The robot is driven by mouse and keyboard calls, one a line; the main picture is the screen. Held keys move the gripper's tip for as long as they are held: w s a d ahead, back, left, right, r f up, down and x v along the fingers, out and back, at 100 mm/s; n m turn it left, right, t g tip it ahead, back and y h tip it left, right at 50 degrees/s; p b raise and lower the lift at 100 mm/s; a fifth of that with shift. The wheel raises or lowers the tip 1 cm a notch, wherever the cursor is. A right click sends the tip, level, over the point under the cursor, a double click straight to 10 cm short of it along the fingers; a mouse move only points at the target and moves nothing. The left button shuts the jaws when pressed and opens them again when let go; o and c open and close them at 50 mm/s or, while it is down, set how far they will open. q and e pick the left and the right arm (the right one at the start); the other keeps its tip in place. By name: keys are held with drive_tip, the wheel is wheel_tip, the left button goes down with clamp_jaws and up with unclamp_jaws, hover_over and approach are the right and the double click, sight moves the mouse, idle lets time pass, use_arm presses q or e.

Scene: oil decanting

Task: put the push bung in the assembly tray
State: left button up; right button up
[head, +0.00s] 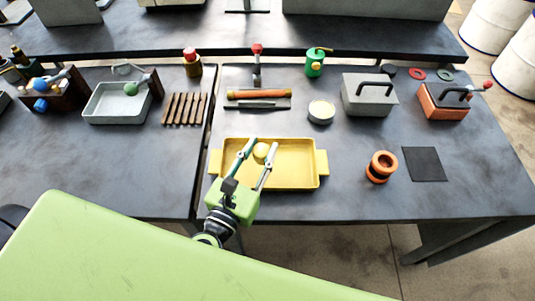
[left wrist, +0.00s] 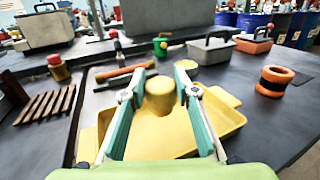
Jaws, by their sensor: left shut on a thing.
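The push bung (head: 261,152) is a small yellow rounded plug. It is between the two fingers of my left gripper (head: 263,148), which is shut on it. It also shows between the fingertips in the left wrist view (left wrist: 160,96). The assembly tray is the yellow rectangular tray with side handles (head: 300,178), near the front edge of the table; it also shows in the left wrist view (left wrist: 222,120). The gripper and bung are over the tray's left-middle part. I cannot tell whether the bung touches the tray floor. My right gripper is not in view.
An orange ring-shaped part with a black band (head: 381,167) and a dark flat mat (head: 425,164) are to the right of the tray. A pale round tin (head: 321,111), an orange rod (head: 258,94) and a grey toolbox (head: 369,98) stand behind. The tray's right half is clear.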

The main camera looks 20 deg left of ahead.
sight(267, 152)
use_arm(q)
drive_tip(key=w+f, duration=0.2)
drive_tip(key=f, duration=0.1)
drive_tip(key=shift+d+b, duration=0.3)
drive_tip(key=shift+w+d+f, duration=0.1)
drive_tip(key=shift+w+f, duration=0.35)
drive_tip(key=shift+f, duration=0.05)
drive_tip(key=f, duration=0.1)
drive_tip(key=f+b, duration=0.1)
drive_tip(key=shift+w+f, duration=0.2)
drive_tip(key=shift+f, duration=0.5)
drive_tip(key=shift+b, duration=0.3)
